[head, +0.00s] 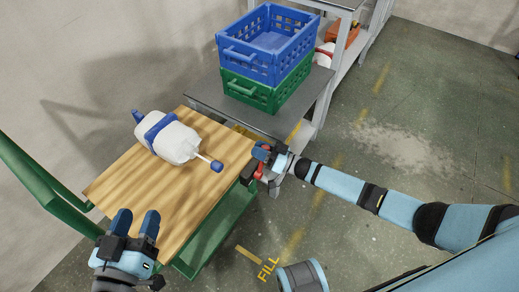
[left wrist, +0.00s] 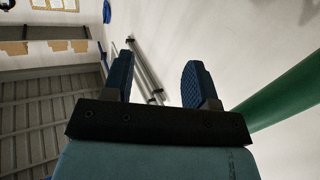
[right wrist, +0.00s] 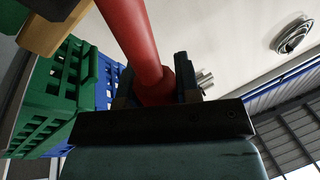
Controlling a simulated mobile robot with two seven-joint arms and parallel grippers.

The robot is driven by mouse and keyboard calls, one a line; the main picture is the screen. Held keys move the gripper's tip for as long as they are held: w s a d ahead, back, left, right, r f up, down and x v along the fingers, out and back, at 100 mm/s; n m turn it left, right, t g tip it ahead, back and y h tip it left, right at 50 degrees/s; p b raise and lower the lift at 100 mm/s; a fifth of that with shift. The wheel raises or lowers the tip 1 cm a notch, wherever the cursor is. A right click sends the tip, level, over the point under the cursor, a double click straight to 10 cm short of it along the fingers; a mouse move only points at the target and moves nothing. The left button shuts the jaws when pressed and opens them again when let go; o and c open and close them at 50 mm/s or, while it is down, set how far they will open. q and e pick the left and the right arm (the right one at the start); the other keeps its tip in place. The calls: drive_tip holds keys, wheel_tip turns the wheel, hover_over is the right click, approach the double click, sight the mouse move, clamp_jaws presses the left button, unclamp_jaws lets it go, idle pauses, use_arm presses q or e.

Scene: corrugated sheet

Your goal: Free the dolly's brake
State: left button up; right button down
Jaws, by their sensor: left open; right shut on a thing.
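The dolly has a wooden deck (head: 160,190) on a green frame (head: 215,235), with a green push handle (head: 40,180) at the left. A red brake lever (head: 259,171) sits at the deck's right edge, mostly hidden by my right gripper (head: 262,152) in the head view. In the right wrist view the red lever (right wrist: 140,40) runs up between the fingers of my right gripper (right wrist: 158,88), which is shut on it. My left gripper (head: 135,224) is open and empty above the deck's near left corner; its spread fingers show in the left wrist view (left wrist: 160,85).
A white jug with blue parts (head: 175,140) lies on its side on the deck. A blue crate (head: 268,45) is stacked on a green crate (head: 265,88) on a grey bench (head: 215,95) behind. The floor (head: 400,140) at the right is clear, with a yellow FILL marking (head: 268,268).

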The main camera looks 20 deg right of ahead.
drive_tip(key=c, duration=0.8)
unclamp_jaws()
drive_tip(key=shift+d, duration=0.1)
drive_tip(key=shift+s+d+f, duration=0.1)
drive_tip(key=shift+s+d, duration=0.05)
drive_tip(key=shift+d, duration=0.05)
use_arm(q)
drive_tip(key=shift+g+y, duration=0.8)
drive_tip(key=shift+g, duration=0.1)
drive_tip(key=f, duration=0.1)
drive_tip(key=a+f+p, duration=0.1)
drive_tip(key=f+p, duration=0.1)
drive_tip(key=shift+s+a+f, duration=0.25)
drive_tip(key=shift+a+f, duration=0.05)
drive_tip(key=shift+a, duration=0.1)
use_arm(e)
drive_tip(key=v, duration=1.3)
drive_tip(key=shift+s, duration=0.1)
use_arm(q)
drive_tip(key=shift+d, duration=0.2)
